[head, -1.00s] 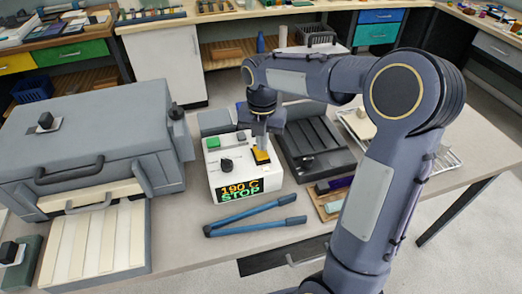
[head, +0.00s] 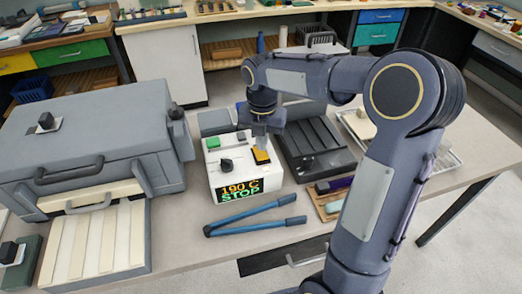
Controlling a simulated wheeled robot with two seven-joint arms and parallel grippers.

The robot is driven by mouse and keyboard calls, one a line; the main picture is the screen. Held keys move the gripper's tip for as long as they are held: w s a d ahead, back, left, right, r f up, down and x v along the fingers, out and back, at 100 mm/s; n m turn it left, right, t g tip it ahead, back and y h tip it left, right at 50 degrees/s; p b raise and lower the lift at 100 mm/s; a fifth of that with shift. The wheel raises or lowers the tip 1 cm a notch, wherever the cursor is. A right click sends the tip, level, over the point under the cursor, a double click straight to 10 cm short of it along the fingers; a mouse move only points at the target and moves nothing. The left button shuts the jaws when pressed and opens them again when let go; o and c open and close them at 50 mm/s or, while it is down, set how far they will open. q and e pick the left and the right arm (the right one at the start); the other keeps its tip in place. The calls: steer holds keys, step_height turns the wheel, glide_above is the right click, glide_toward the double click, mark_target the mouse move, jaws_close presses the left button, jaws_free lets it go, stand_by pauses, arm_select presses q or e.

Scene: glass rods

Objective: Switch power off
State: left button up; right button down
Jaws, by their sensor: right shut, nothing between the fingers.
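A white control box (head: 222,184) stands on the table in the middle of the head view. Its front display (head: 240,191) reads "190 C" and "STOP". On its top are a green button (head: 213,144), a black knob (head: 226,165), a small black switch (head: 241,136) and a yellow switch (head: 262,157). My right gripper (head: 260,146) points down over the yellow switch, shut and empty, its tips at or just above the switch. I cannot tell whether they touch. My left gripper is out of view.
A large grey kiln (head: 85,140) with handles and a pale slatted tray (head: 95,245) fills the left. Blue tongs (head: 255,227) lie in front of the box. A dark grooved tray (head: 318,150) is right of it.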

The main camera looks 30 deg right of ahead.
mark_target(262, 155)
steer(key=shift+f+b, duration=0.9)
steer(key=shift+f, duration=0.5)
stand_by(0.9)
steer(key=shift+s+r, duration=0.1)
steer(key=shift+r, duration=0.05)
step_height(262, 155, up, 7)
steer(key=p, duration=0.6)
steer(key=shift+p, duration=0.35)
steer(key=s+a+r+m+t+y, duration=0.1)
steer(key=s+a+m+t+y, duration=0.1)
steer(key=s+m, duration=0.9)
steer(key=s+a+r+m+t+y, duration=0.1)
steer(key=s+a+m+t, duration=0.2)
steer(key=s+m, duration=0.8)
steer(key=a+m, duration=0.2)
steer(key=m, duration=0.5)
steer(key=shift+a+r+t+y, duration=0.2)
steer(key=shift+t+y, duration=0.1)
steer(key=shift+y, duration=0.1)
